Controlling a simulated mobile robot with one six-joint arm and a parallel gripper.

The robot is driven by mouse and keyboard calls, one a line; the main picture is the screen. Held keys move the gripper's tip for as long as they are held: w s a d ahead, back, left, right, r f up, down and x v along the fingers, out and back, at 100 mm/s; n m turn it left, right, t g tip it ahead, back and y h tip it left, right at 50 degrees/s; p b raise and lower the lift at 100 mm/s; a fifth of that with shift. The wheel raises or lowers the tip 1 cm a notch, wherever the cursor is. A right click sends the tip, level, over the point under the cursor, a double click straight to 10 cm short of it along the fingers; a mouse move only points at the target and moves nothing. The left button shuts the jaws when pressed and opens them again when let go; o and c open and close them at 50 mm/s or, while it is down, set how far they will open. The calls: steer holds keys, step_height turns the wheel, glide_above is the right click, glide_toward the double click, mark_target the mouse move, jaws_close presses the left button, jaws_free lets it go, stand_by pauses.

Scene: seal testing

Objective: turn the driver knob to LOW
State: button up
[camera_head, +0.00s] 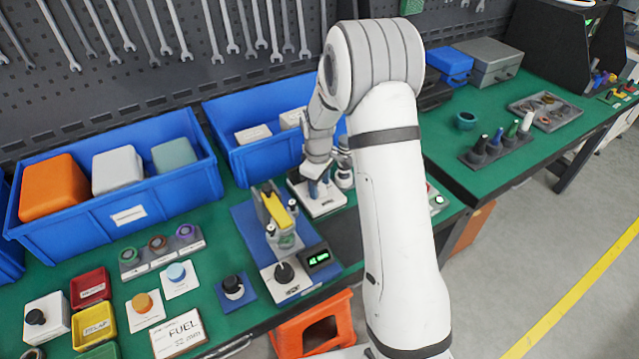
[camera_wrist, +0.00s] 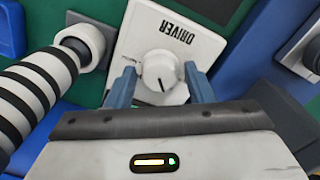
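The driver unit (camera_wrist: 190,48) is a white plate printed DRIVER, upside down in the wrist view. Its white round knob (camera_wrist: 162,72) carries a short dark pointer line that points toward the bottom of the picture. My gripper (camera_wrist: 160,78) has its two blue fingers on either side of the knob, with little room between. I cannot tell whether they touch it. In the head view the unit's white plate (camera_head: 325,205) sits on the green bench, and my gripper (camera_head: 318,188) points down over it, hiding the knob. The small print around the knob is not readable.
A black-and-white striped cylinder (camera_wrist: 35,95) with a white end lies close left of my gripper in the wrist view. A blue fixture with a yellow clamp (camera_head: 275,210) stands left of the driver. Blue bins (camera_head: 245,160) stand behind it.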

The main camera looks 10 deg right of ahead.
steer(key=c, duration=0.8)
steer(key=shift+m, duration=0.3)
steer(key=m+b, duration=0.1)
steer(key=m, duration=0.2)
steer(key=shift+b, duration=0.4)
steer(key=shift+m+b, duration=0.6)
steer(key=shift+m, duration=1.4)
steer(key=o, duration=1)
